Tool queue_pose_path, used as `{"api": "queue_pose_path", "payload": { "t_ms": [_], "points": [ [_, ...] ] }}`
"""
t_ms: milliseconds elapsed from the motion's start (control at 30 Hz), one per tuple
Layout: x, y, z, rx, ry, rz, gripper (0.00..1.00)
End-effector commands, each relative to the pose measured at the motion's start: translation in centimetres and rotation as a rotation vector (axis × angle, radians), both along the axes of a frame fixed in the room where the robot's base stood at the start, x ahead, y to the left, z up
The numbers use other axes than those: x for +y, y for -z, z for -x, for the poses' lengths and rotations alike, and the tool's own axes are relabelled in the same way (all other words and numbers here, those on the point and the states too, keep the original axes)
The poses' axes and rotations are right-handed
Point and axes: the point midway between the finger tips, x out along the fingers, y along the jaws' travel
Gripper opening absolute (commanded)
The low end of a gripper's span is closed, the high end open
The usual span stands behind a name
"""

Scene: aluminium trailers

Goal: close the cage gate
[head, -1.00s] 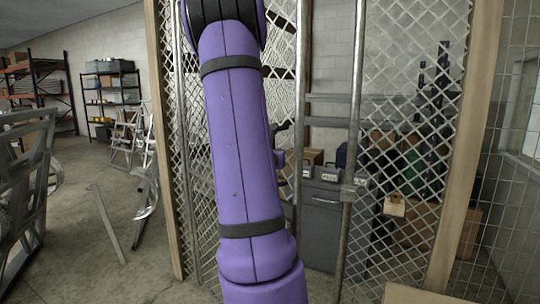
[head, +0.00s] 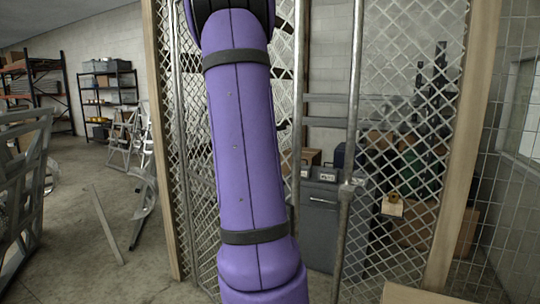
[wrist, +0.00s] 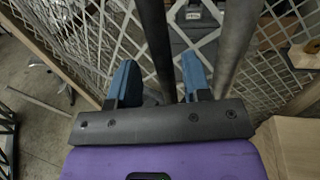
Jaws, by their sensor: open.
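The cage front has two wire-mesh panels in the head view, a left panel (head: 285,45) mostly hidden behind my purple arm and a right panel (head: 400,110). Which one is the gate I cannot tell for sure. Their upright metal poles, the left pole (head: 299,100) and right pole (head: 352,110), stand apart with a narrow gap between. My gripper (wrist: 160,80) is open, its blue fingers spread; it is hidden in the head view. In the wrist view a dark upright pole (wrist: 154,40) shows between the fingers; contact is unclear. A second pole (wrist: 238,40) stands right of them.
A grey cabinet (head: 320,220) stands behind the gap. Wooden posts (head: 462,150) frame the cage.

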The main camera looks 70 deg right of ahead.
Motion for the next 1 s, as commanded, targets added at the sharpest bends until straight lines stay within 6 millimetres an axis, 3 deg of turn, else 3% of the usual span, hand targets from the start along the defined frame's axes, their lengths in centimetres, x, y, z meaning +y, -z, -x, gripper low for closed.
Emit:
{"api": "queue_pose_path", "payload": {
  "t_ms": [100, 333, 767, 967, 1000],
  "points": [
    [2.4, 0.0, 0.3, -0.003, -0.004, -0.001, 0.44],
    [5.7, 0.0, 0.8, -0.001, -0.005, 0.0, 0.44],
    [6.8, 0.0, 1.0, 0.001, -0.004, 0.001, 0.44],
    [7.1, -0.3, 1.1, -0.034, 0.014, -0.009, 0.01],
    [7.3, -0.6, 1.2, -0.057, 0.027, -0.016, 0.0]
  ]
}}
